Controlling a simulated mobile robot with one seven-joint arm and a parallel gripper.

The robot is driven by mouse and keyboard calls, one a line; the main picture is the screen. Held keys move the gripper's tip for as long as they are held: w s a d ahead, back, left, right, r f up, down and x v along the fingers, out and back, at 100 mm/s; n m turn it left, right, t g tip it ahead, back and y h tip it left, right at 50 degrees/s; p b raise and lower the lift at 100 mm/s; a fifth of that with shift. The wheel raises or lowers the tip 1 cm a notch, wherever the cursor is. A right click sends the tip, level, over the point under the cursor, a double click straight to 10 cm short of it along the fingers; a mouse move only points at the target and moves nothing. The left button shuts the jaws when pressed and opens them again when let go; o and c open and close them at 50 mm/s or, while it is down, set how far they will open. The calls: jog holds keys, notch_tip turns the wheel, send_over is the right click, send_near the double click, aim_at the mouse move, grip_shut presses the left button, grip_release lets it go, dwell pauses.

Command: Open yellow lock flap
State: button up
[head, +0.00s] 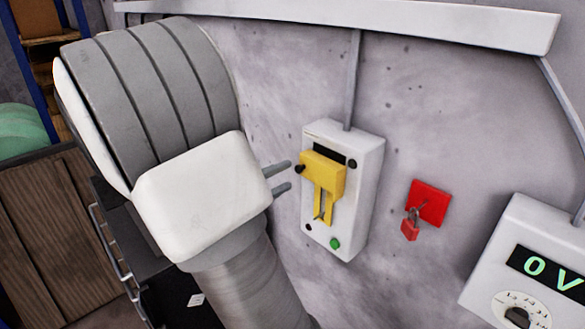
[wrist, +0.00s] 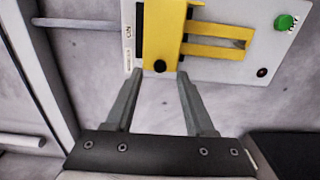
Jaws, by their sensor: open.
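The yellow lock flap (head: 323,172) sits across the upper front of a white wall box (head: 357,197), with two yellow prongs hanging below it. It lies closed against the box as far as I can see. In the wrist view the flap (wrist: 163,28) shows with a black knob (wrist: 160,66) on its near side. My gripper (head: 290,175) is open and empty, just left of the flap in the head view. In the wrist view its two fingers (wrist: 158,80) point at the flap's side, around the knob's level. I cannot tell whether they touch it.
A red padlock (head: 409,229) hangs on a red plate (head: 431,203) right of the box. A white meter reading "0V" (head: 531,262) is at the lower right. A green button (head: 335,243) is low on the box. A conduit (head: 353,80) runs up from it.

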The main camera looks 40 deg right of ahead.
aim_at(297, 170)
jog(key=shift+w+d, duration=0.15)
jog(key=shift+d, duration=1.75)
grip_shut()
